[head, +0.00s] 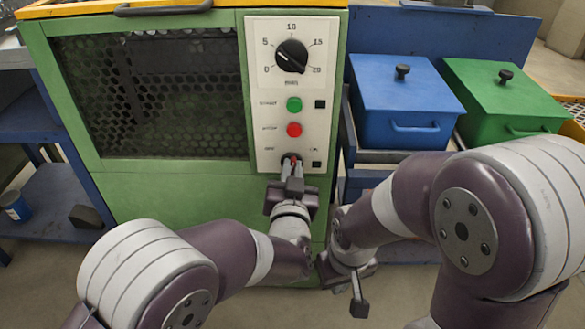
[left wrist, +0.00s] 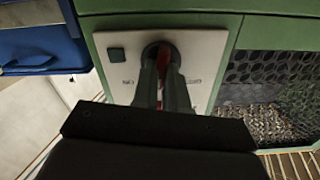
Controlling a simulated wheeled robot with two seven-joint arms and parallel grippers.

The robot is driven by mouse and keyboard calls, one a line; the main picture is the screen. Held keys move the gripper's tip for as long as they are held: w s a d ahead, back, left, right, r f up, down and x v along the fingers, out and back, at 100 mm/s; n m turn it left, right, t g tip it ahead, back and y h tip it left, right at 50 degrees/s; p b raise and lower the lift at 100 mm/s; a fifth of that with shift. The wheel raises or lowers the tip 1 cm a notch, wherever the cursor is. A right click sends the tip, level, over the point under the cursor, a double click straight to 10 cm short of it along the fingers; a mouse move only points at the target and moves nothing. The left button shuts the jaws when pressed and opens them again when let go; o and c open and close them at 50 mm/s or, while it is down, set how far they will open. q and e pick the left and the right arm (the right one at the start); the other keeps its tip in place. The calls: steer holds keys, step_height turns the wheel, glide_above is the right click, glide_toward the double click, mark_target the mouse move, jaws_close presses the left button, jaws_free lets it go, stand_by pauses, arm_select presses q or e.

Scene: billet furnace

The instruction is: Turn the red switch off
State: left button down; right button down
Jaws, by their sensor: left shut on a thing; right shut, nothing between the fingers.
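The red switch (head: 294,159) sits on a dark round base at the bottom of the pale control panel (head: 262,90) on the green furnace. My left gripper (head: 291,168) is at the panel, shut on the red switch. In the left wrist view, a little red of the switch (left wrist: 174,73) shows beside and between the dark fingers (left wrist: 165,75). The fingers hide most of it, so its exact angle is hard to tell. My right gripper (head: 359,307) is shut and empty, pointing down to the right of the left one, away from the panel.
Above the switch are a red button (head: 294,130), a green button (head: 294,104) and a black dial (head: 291,56). A mesh window (head: 150,95) is on the left. A blue lidded box (head: 400,105) and a green one (head: 500,95) stand at the right.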

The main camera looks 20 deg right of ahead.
arm_select(q)
steer(key=n, duration=0.3)
steer(key=n+b, duration=0.1)
steer(key=n, duration=0.3)
steer(key=n+b, duration=0.1)
steer(key=n, duration=0.3)
steer(key=shift+a+f, duration=0.15)
steer(key=shift+a, duration=0.1)
steer(key=shift+n, duration=0.3)
steer(key=c, duration=1.2)
jaws_free()
steer(key=shift+o, duration=0.2)
